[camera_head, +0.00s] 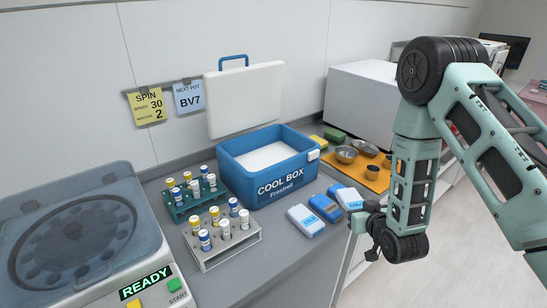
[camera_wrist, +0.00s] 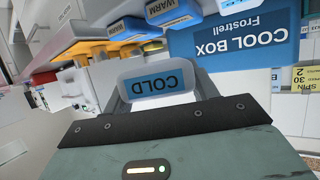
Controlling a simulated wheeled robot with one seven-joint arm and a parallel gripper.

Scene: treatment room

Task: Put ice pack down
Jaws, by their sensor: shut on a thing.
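My gripper (camera_head: 364,214) is shut on a white ice pack with a blue COLD label (camera_wrist: 160,80), held between the two fingers in the wrist view. In the head view this pack (camera_head: 349,198) shows at the counter's front edge, partly hidden by my gripper. I cannot tell whether it touches the counter.
The cool box lid (camera_head: 245,100) leans on the wall. Left are two tube racks (camera_head: 226,248) and a centrifuge (camera_head: 80,245) reading READY. An orange tray (camera_head: 373,180) with metal bowls lies right of the box. Bare counter (camera_head: 275,262) shows in front.

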